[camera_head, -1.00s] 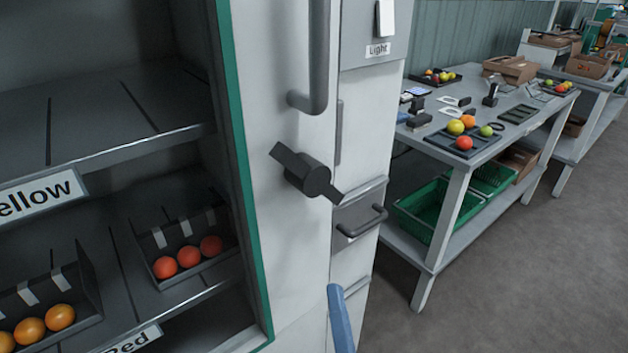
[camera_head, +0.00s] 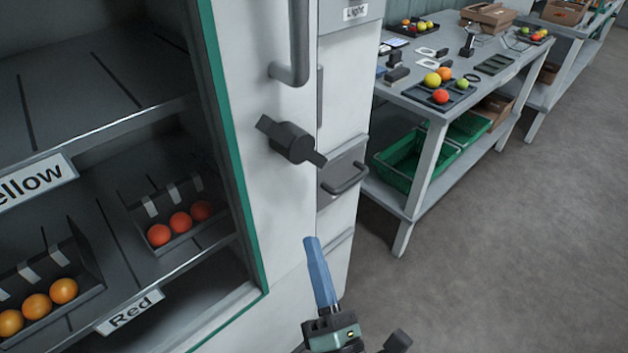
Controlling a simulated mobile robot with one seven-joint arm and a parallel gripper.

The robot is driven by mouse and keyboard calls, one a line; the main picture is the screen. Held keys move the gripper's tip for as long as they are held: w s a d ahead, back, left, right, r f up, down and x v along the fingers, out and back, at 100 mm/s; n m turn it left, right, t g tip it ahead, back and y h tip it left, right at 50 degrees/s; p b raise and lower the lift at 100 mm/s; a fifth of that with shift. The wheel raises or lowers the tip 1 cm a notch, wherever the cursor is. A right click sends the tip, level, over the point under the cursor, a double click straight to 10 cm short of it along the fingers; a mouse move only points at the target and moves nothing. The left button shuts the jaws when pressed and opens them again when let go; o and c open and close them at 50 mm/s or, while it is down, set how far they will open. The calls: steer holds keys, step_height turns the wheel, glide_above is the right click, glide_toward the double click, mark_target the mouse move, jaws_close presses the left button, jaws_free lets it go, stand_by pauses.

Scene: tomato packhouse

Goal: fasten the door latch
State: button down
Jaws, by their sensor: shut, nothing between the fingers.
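The door latch (camera_head: 291,142) is a dark round knob with a flat bar through it, on the white door frame. Its bar slants from upper left to lower right, and its lower end reaches toward the drawer unit beside it. A vertical grey door handle (camera_head: 298,45) is above it. My gripper (camera_head: 312,243) is below and slightly right of the latch, clear of it in the picture. Its blue fingers are together and point upward, with nothing held. The green-edged cabinet door (camera_head: 221,120) shows shelves behind it.
Shelves hold red tomatoes (camera_head: 180,222) and orange tomatoes (camera_head: 37,302) in dark trays. A drawer handle (camera_head: 346,181) sticks out right of the latch. A workbench (camera_head: 421,110) with trays and green crates (camera_head: 388,172) stands at right. The floor at lower right is clear.

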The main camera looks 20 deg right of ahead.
steer(key=w+d+r+p, duration=0.3)
steer(key=w+r, duration=0.2)
steer(key=w, duration=0.3)
steer(key=shift+w+d+p, duration=0.2)
steer(key=shift+w+p, duration=0.1)
steer(key=shift+p, duration=0.05)
